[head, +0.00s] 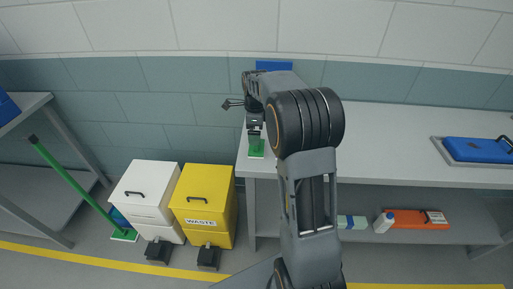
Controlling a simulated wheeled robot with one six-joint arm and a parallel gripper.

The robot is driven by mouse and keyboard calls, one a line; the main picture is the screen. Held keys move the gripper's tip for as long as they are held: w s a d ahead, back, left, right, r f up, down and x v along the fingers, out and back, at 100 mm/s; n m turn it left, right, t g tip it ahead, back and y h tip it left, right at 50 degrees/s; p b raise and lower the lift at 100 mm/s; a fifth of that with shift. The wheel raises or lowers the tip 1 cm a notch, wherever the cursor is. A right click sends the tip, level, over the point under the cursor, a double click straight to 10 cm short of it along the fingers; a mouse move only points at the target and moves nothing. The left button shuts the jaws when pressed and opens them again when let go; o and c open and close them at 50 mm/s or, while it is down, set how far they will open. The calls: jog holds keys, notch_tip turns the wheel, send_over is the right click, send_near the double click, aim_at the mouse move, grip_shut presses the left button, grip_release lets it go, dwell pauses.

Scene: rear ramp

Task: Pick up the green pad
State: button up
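A small green pad (257,153) lies at the front left corner of the grey worktop (400,150). My gripper (256,143) points down right over the pad and covers part of it. The fingers are small and dark here, so I cannot tell whether they are open, shut or touching the pad. My arm hides the worktop to the right of the pad.
A yellow waste bin (205,200) and a white bin (147,195) stand left of the worktop. A green-handled mop (70,182) leans farther left. A blue case (478,150) sits in a tray at right. An orange case (415,220) lies on the lower shelf.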

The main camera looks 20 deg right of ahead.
aim_at(255, 152)
jog(key=shift+s+d+f+p, duration=0.1)
jog(key=shift+f+p, duration=0.1)
jog(key=shift+f, duration=1.45)
jog(key=shift+d+f+p, duration=0.1)
jog(key=shift+f+p, duration=0.05)
jog(key=shift+f, duration=1.45)
jog(key=shift+c, duration=0.4)
jog(key=c, duration=0.5)
jog(key=shift+r, duration=0.1)
